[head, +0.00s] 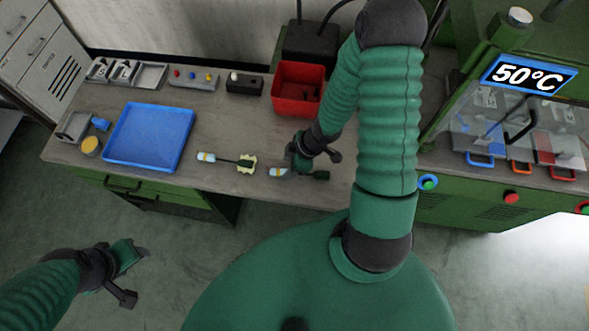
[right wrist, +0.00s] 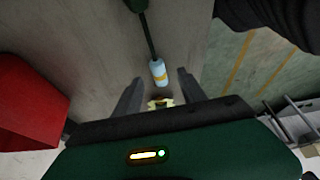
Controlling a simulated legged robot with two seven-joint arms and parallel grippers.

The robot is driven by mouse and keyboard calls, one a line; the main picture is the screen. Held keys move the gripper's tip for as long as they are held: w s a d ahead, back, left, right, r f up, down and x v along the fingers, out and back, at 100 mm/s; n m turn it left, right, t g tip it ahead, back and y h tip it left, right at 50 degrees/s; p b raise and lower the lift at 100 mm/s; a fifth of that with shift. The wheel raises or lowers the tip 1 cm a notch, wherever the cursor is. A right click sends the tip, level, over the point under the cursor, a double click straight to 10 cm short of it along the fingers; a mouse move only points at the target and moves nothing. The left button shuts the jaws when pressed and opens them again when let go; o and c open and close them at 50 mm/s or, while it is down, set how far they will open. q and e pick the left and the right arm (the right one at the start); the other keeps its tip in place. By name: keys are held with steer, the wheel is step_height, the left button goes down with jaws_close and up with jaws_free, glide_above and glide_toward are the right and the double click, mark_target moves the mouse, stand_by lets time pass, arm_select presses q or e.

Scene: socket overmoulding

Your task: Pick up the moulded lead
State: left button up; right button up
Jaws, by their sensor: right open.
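Two short leads lie on the table. One lead (head: 278,172) has a white-blue end with a yellow band and a dark green end; it lies below my right gripper (head: 303,158), which partly covers it. In the right wrist view the banded end of this lead (right wrist: 158,73) shows between the spread fingertips of my right gripper (right wrist: 158,78), not gripped. The other lead (head: 226,160), to the left, has a pale yellow-green piece around its dark end; that piece (right wrist: 160,103) shows near the palm in the right wrist view. My left gripper (head: 137,275) is open and empty, over the floor.
A blue tray (head: 108,155) lies left on the table, and a red bin (head: 273,92) stands behind my right gripper. Several small fixtures line the back edge. A green machine reading 50°C (head: 528,76) stands at the right. The table between tray and leads is clear.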

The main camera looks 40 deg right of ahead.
mark_target(284, 171)
steer(key=x, duration=0.1)
steer(key=b+x, duration=0.1)
steer(key=x, duration=0.1)
steer(key=shift+s+d+f, duration=0.1)
steer(key=shift+d+f, duration=0.1)
steer(key=shift+f, duration=0.2)
steer(key=shift+w+a+f+b, duration=0.1)
steer(key=shift+w+f+b, duration=0.15)
steer(key=shift+f+b, duration=0.1)
steer(key=shift+c, duration=0.2)
jaws_close()
